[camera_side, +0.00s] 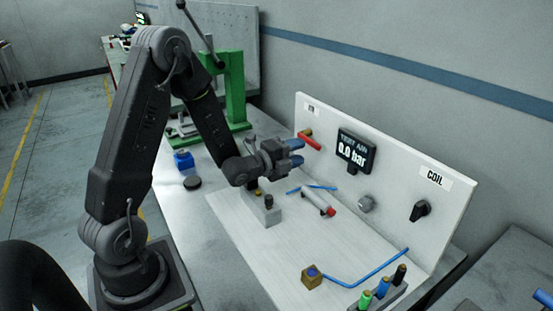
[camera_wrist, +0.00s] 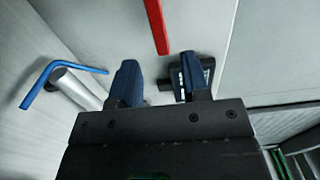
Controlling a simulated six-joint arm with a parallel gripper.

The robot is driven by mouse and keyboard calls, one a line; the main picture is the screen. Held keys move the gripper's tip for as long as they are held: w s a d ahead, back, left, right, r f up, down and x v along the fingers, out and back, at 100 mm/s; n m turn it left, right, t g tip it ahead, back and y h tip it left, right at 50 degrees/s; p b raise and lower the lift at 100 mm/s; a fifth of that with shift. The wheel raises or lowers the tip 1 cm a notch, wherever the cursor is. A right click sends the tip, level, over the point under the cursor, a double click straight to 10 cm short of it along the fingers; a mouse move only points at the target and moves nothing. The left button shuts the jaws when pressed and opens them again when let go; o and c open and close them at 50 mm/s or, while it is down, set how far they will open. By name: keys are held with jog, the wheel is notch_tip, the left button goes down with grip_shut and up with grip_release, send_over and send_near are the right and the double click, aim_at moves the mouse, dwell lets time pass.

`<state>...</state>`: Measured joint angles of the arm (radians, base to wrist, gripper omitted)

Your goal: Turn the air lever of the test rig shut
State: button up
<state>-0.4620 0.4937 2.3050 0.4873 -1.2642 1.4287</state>
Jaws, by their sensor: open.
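The air lever (camera_side: 310,142) is a red bar on a brass fitting at the upper left of the white rig panel (camera_side: 400,150). In the side view it runs along the panel, sloping down to the right. The display (camera_side: 356,152) reads "TEST AIR 0.0 bar". My gripper (camera_side: 299,152) is open, its blue fingers pointing at the panel just below and in front of the lever. In the wrist view, the red lever (camera_wrist: 157,24) lies beyond the fingertips of my gripper (camera_wrist: 160,78), roughly in line with the gap. Nothing is between the fingers.
A silver cylinder (camera_side: 316,199) with a red end and blue tubing lies on the white base below my gripper. A grey block (camera_side: 262,209) stands beside it. The panel also carries a grey knob (camera_side: 365,204) and a black COIL knob (camera_side: 420,211). A green press (camera_side: 236,90) stands behind.

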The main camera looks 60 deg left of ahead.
jog(key=s, duration=0.7)
jog(key=shift+s, duration=0.25)
jog(key=s+d+r+n+g+y, duration=0.2)
jog(key=d+r+n+g, duration=0.35)
jog(key=n, duration=0.45)
jog(key=s+d+r+n+g+h, duration=0.1)
jog(key=s+d+r+n+g, duration=0.1)
jog(key=s, duration=0.5)
jog(key=s+d+r+n+g+h, duration=0.1)
jog(key=s+d+r+n+g, duration=0.2)
jog(key=s+d+n+g, duration=0.2)
jog(key=s+d+n, duration=0.1)
jog(key=s, duration=0.2)
jog(key=shift+d, duration=0.2)
